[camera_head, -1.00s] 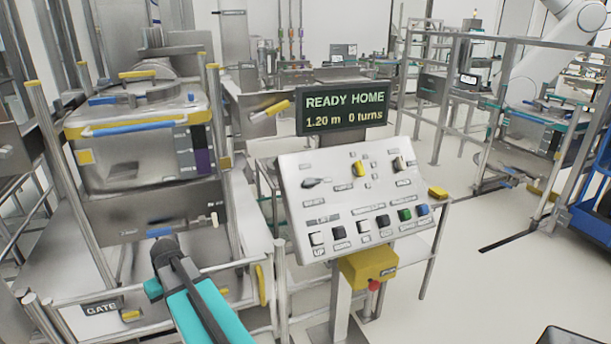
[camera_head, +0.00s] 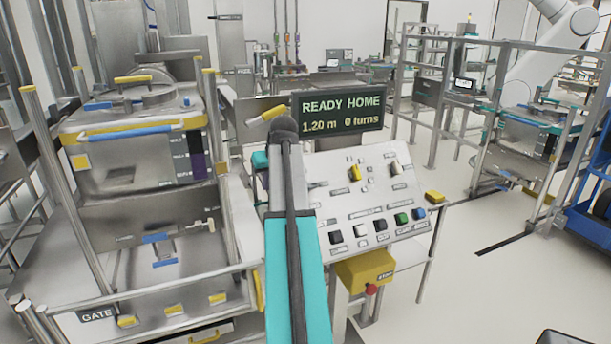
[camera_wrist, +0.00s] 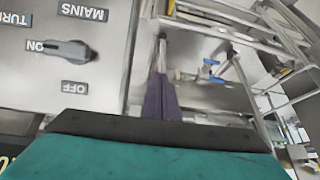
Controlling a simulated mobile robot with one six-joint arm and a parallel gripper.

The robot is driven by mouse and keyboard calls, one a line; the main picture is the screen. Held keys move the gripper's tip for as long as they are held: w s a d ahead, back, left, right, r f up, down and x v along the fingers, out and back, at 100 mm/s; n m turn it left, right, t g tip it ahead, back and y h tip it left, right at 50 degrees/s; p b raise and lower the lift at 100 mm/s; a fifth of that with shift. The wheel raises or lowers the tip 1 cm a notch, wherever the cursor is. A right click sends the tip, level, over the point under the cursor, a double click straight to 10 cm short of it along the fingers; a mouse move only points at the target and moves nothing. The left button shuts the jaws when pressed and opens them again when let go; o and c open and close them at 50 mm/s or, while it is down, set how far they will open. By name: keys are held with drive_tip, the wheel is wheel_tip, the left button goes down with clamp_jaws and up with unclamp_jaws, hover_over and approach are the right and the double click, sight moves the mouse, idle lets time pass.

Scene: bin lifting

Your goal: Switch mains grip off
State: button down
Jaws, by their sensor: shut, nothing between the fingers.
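The mains switch (camera_wrist: 70,50) is a dark grey rotary knob on a pale panel, at the left of the upside-down wrist view. Its pointer faces the ON label (camera_wrist: 40,46); the OFF label (camera_wrist: 75,87) is apart from it. My gripper (camera_wrist: 162,40) shows as dark fingers with metal tips, shut and empty, to the right of the knob and not visibly touching it. In the head view my arm covers the left part of the control panel (camera_head: 385,205), and the mains knob and my fingertips are hidden.
The display (camera_head: 340,110) above the panel reads READY HOME, 1.20 m, 0 turns. A yellow stop box (camera_head: 362,268) hangs below the panel. A metal bin (camera_head: 135,160) stands in a railed frame at left.

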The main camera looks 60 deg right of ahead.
drive_tip(key=s+d+r+h, duration=0.1)
drive_tip(key=s+d+r, duration=0.7)
drive_tip(key=s+r, duration=0.2)
drive_tip(key=shift+d+r+m, duration=0.2)
drive_tip(key=shift+r+m, duration=0.2)
drive_tip(key=shift+r, duration=0.15)
drive_tip(key=shift+w+f, duration=0.1)
drive_tip(key=shift+f, duration=0.05)
drive_tip(key=p+x, duration=0.1)
drive_tip(key=x, duration=0.3)
drive_tip(key=p+x, duration=0.2)
drive_tip(key=x, duration=0.3)
drive_tip(key=shift+w+d, duration=0.2)
drive_tip(key=shift+d, duration=0.05)
drive_tip(key=shift+f+h, duration=0.25)
drive_tip(key=shift+h, duration=0.05)
drive_tip(key=shift+s+a+f+p, duration=0.45)
drive_tip(key=shift+s+f+p, duration=0.2)
drive_tip(key=shift+f, duration=0.2)
drive_tip(key=shift+s+a+f+p, duration=0.25)
drive_tip(key=shift+s+f+p, duration=0.05)
drive_tip(key=shift+f, duration=0.3)
